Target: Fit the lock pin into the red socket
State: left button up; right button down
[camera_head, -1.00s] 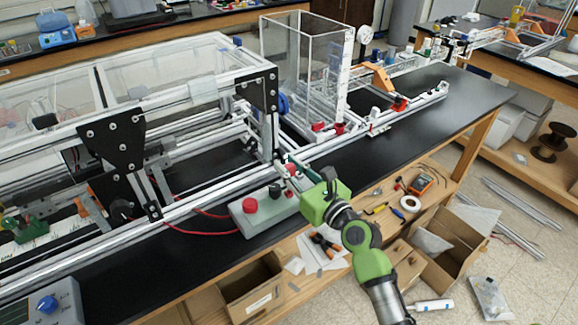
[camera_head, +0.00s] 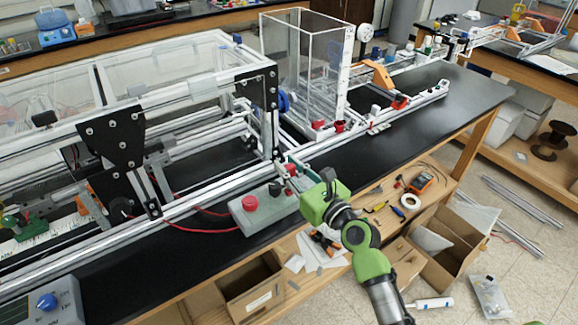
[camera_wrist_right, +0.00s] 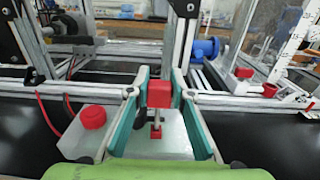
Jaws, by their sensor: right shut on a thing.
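My right gripper (camera_wrist_right: 160,92), with teal fingers, is shut on a red block (camera_wrist_right: 159,94), seen between its fingertips in the right wrist view. A thin metal shaft (camera_wrist_right: 157,117) shows below the block, with a small red piece (camera_wrist_right: 156,133) at its lower end. I take the block and shaft as the lock pin; I cannot tell whether the small red piece is the socket. In the head view the green right gripper body hides most of this, and a bit of red (camera_head: 292,169) shows by its fingers at the frame's front rail. My left gripper is not in view.
A grey control box (camera_head: 262,212) with a red button (camera_head: 249,203) and red cables stands just left of the right gripper. An aluminium extrusion frame (camera_head: 200,190) runs along the black bench. The bench top is clear at right (camera_head: 440,130). Tools lie on the lower shelf.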

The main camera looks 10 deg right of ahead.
jog(key=shift+f+b, duration=0.55)
jog(key=shift+f, duration=0.2)
jog(key=c, duration=1.7)
grip_release()
jog(key=v, duration=1.2)
